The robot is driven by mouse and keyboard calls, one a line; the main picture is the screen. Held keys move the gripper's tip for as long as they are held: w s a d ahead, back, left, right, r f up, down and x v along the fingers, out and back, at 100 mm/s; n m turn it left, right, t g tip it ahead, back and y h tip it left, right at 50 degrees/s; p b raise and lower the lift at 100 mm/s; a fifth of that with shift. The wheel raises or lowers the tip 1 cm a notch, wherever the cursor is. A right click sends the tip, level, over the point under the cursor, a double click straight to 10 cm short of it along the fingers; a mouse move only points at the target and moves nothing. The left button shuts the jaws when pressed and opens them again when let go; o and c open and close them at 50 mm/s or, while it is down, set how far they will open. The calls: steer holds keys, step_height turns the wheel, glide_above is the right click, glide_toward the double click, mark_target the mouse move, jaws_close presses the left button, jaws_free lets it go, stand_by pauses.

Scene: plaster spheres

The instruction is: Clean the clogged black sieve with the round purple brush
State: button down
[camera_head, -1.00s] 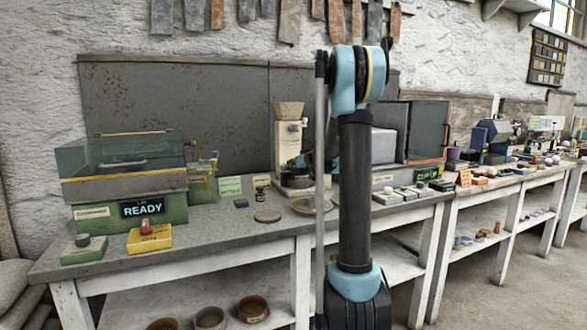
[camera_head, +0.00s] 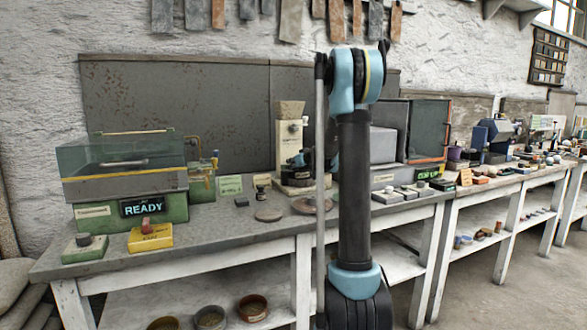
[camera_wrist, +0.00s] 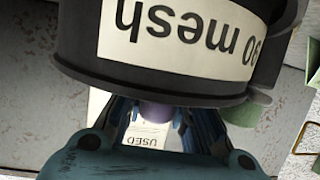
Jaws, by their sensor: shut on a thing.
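In the wrist view a black round sieve (camera_wrist: 80,62) fills the top, with a cream label reading "mesh" upside down. My gripper (camera_wrist: 156,122) is right below its rim in that view, fingers closed around a small purple round thing (camera_wrist: 156,113), which looks like the brush. The sieve's rim hides much of the purple thing. I cannot tell whether it touches the sieve's mesh. In the head view my arm column blocks much of the gripper's area.
A paper marked "USED" (camera_wrist: 149,135) lies below the gripper. A flat disc (camera_head: 268,215) lies mid-bench. Bowls (camera_head: 252,308) stand on the shelf below.

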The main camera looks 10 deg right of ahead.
steer(key=shift+w+a+r, duration=0.15)
steer(key=shift+w+a, duration=0.05)
steer(key=shift+w, duration=0.6)
steer(key=shift+s+d, duration=0.2)
steer(key=shift+s, duration=0.7)
steer(key=shift+s+d, duration=0.2)
steer(key=shift+s, duration=0.65)
steer(key=shift+w+a+r, duration=0.2)
steer(key=shift+w+r, duration=0.45)
steer(key=shift+w, duration=0.25)
steer(key=shift+d, duration=0.1)
